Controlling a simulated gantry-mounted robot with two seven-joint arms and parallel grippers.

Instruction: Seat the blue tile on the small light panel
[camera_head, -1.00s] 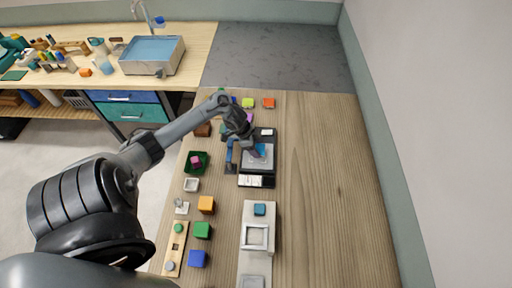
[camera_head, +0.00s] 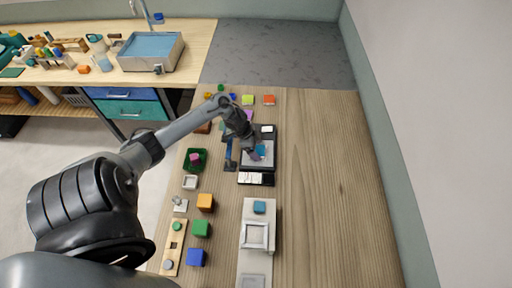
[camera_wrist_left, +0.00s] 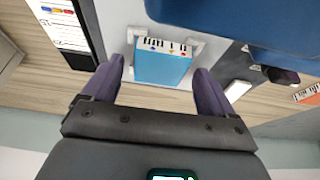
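The blue tile (camera_head: 261,149) lies on the small light panel (camera_head: 253,163), a pale plate in a dark frame. In the left wrist view the tile (camera_wrist_left: 161,68) has a printed strip along its far edge, and white corner pieces (camera_wrist_left: 195,46) stand at that end. My left gripper (camera_head: 256,153) is over the panel. Whether the tile lies fully flat is hard to tell. My right gripper is not in view.
A blue upright piece (camera_head: 229,154) stands close left of the panel; a strip of white and black cards (camera_head: 256,179) lies in front. A pale fixture (camera_head: 258,235) with a blue block sits nearer. Coloured cubes and a green tray (camera_head: 194,160) are left. The table's right side is clear.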

